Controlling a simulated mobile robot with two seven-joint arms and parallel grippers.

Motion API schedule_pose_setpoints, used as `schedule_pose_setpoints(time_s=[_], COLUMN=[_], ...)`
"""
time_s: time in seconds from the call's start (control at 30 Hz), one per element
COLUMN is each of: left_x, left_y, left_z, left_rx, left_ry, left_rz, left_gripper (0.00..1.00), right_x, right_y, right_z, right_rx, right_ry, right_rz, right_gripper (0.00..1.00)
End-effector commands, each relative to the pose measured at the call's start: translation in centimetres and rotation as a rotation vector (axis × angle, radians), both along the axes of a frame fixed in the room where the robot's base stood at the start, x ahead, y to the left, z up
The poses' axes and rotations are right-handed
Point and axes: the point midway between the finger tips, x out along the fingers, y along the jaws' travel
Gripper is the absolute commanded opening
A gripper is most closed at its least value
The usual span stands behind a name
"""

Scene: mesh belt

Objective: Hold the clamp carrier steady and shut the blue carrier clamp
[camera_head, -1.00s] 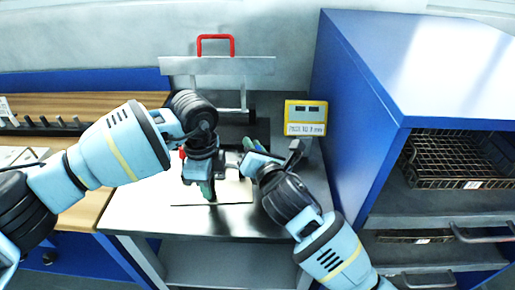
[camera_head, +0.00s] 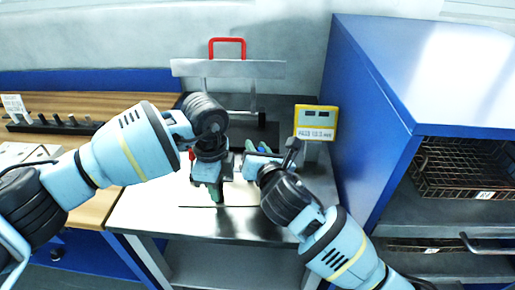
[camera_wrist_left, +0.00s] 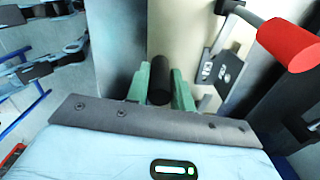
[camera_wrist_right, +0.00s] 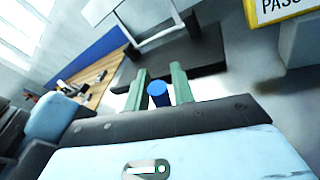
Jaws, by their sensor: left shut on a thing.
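My left gripper (camera_head: 213,193) is shut on a black cylindrical grip (camera_wrist_left: 160,82), which stands between its green fingers in the left wrist view. A red clamp handle (camera_wrist_left: 290,45) with metal linkage shows at upper right there. The blue handle (camera_wrist_right: 158,95) of the carrier clamp is between the green fingers of my right gripper (camera_wrist_right: 160,88). Gaps show on both sides of it, so these fingers look open. In the head view the right gripper (camera_head: 248,162) is just right of the left one. The arms hide most of the clamp carrier, and I cannot tell the clamp's angle.
A yellow gauge display (camera_head: 316,121) stands at the back right of the metal bench (camera_head: 160,212). Behind is a metal bar frame with a red handle (camera_head: 227,41). A blue cabinet (camera_head: 365,100) bounds the right side. A wooden bench (camera_head: 108,108) is at left.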

Motion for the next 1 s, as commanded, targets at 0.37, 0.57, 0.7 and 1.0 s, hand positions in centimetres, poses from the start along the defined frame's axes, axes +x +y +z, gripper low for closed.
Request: schedule_pose_setpoints(time_s=[0.37,0.57,0.7,1.0], left_x=[0.0,0.0,0.0,0.0], left_y=[0.0,0.0,0.0,0.0], left_z=[0.0,0.0,0.0,0.0], left_rx=[0.000,-0.001,-0.001,-0.001], left_ry=[0.000,0.000,0.000,0.000], left_rz=[0.001,0.001,0.001,0.000], left_gripper=[0.00,0.00,0.00,0.00], right_x=[0.0,-1.3,-3.3,-8.3], right_y=[0.0,-0.3,-0.7,-1.7], right_z=[0.0,0.2,0.5,1.3], right_rx=[0.001,0.000,0.000,0.001], right_ry=[0.000,-0.001,0.000,0.001], right_rz=[0.000,0.001,0.001,0.002], right_gripper=[0.38,0.38,0.38,0.38])
